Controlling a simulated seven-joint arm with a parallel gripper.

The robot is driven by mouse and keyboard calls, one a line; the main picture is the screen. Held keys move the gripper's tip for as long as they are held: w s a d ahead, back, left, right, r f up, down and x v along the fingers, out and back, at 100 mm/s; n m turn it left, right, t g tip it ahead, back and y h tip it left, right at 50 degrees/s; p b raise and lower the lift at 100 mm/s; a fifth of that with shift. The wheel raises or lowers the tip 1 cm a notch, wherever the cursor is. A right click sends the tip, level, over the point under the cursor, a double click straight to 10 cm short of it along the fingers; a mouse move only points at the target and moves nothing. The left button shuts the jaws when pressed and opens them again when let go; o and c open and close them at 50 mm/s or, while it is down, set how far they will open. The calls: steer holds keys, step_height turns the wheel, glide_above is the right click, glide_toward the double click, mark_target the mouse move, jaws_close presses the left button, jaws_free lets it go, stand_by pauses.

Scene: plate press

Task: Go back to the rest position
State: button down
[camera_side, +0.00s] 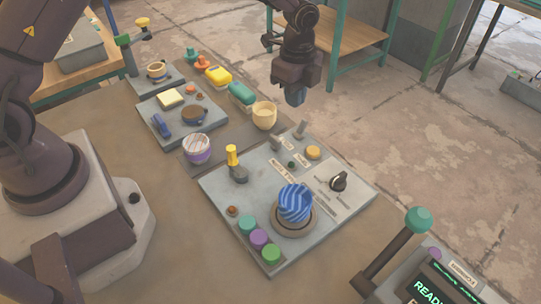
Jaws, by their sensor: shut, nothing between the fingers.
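My gripper (295,96) hangs pointing down above the far edge of the work table, behind the grey control panel (225,192). It is shut and nothing shows between its fingers. It is apart from everything on the table; a tan cup (264,115) stands to its left and lower in the view. A blue striped bowl-like piece (296,203) sits tilted on a round brown seat (294,222) on the panel.
The panel carries a yellow-topped lever (232,156), a black knob (338,181) and several coloured buttons. A striped cup (197,148) stands left of it. A green-knobbed lever (418,220) and lit screen (428,292) are at front right. A wooden-topped bench (335,35) stands behind my gripper.

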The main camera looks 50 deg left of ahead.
steer(key=s+a+r+n+t, duration=0.2)
steer(key=s+r+n+t, duration=0.1)
steer(key=s+r+n, duration=0.5)
steer(key=s+a+r+n+t, duration=0.2)
steer(key=s+r+n, duration=0.6)
steer(key=s+r, duration=0.6)
steer(key=s+a, duration=0.1)
steer(key=s, duration=0.3)
steer(key=shift+s+t, duration=0.3)
steer(key=shift+t, duration=0.1)
steer(key=c, duration=1.8)
jaws_free()
steer(key=shift+r, duration=0.1)
steer(key=shift+c, duration=0.2)
